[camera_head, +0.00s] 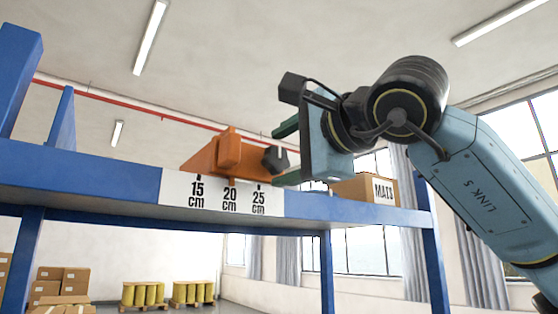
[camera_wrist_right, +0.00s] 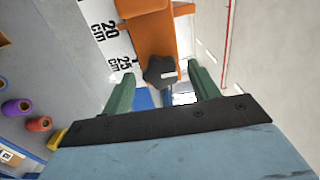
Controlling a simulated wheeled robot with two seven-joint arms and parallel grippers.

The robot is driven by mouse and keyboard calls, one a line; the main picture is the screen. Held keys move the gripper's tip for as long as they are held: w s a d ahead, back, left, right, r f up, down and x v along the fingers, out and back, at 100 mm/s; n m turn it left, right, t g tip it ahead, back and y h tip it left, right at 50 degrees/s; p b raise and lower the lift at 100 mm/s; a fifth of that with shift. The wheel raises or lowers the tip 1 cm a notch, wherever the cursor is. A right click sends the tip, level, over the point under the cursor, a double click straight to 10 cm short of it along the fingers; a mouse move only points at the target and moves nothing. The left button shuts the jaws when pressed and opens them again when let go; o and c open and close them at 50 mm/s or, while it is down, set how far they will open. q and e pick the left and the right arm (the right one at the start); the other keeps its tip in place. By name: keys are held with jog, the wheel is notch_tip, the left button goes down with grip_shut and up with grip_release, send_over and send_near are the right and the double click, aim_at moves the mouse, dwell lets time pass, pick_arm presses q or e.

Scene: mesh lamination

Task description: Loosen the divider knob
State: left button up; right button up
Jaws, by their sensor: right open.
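The divider knob (camera_head: 275,159) is a dark, lobed knob on the right side of the orange divider (camera_head: 229,150), which sits on the blue shelf above the scale label. In the right wrist view the knob (camera_wrist_right: 160,72) shows between the two green fingers, a little beyond their tips. My right gripper (camera_head: 282,152) is open and empty, with its fingers pointing left at the knob. It also shows in the right wrist view (camera_wrist_right: 160,78). I see no contact between fingers and knob. My left gripper is not in view.
A white scale label (camera_head: 222,209) marked 15, 20 and 25 cm is on the blue shelf beam (camera_head: 90,172). A cardboard box (camera_head: 365,189) marked MAIS stands to the right, behind my gripper. Blue uprights (camera_head: 18,80) rise at the left.

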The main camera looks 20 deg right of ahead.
jog(key=b+v, duration=0.2)
jog(key=v, duration=0.9)
jog(key=shift+s+b, duration=0.3)
